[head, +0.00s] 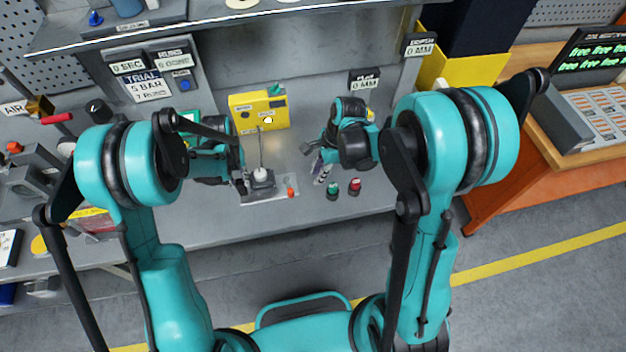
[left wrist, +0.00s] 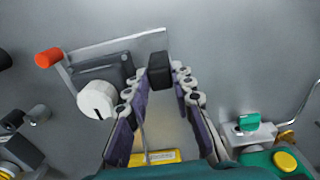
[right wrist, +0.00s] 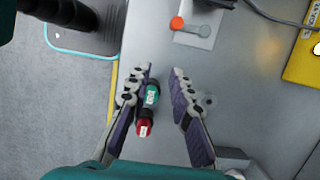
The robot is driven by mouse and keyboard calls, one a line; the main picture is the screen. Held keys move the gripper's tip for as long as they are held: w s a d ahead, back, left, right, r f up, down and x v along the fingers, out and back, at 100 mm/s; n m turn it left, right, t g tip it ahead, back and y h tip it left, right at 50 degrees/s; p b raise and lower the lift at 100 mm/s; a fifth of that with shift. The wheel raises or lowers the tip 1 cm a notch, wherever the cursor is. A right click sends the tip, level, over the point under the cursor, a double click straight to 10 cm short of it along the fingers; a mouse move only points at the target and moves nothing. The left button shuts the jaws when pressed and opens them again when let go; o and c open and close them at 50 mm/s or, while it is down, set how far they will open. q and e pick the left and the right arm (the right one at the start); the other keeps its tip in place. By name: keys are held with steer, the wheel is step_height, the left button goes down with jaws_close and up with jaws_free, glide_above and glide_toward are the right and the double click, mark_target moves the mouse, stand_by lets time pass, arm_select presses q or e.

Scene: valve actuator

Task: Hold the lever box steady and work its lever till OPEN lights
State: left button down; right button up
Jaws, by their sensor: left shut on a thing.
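The lever box (head: 260,180) is a dark grey box on a pale plate, with a white round knob (left wrist: 97,100) and a red-orange knob (head: 291,192) beside it. The red-orange knob also shows at the top of the right wrist view (right wrist: 177,22). My left gripper (head: 240,184) is at the box's left side; in the left wrist view its fingers close on a black block (left wrist: 158,68) at the box. My right gripper (head: 315,160) is open and empty, to the right of the box and apart from it. A yellow panel (head: 243,115) stands behind; its lettering is too small to read.
A thin rod or cable runs between box and panel. Signs and a shelf are behind.

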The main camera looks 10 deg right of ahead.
mark_target(292, 190)
steer(key=shift+o, duration=0.6)
steer(key=a, duration=0.1)
steer(key=a+m+y, duration=0.1)
steer(key=w+a+m, duration=0.1)
steer(key=shift+a+r+t, duration=0.25)
steer(key=shift+t, duration=0.15)
steer(key=shift+y, duration=0.3)
steer(key=x, duration=1.1)
steer(key=shift+a+f, duration=0.1)
steer(key=shift+f, duration=0.3)
jaws_close()
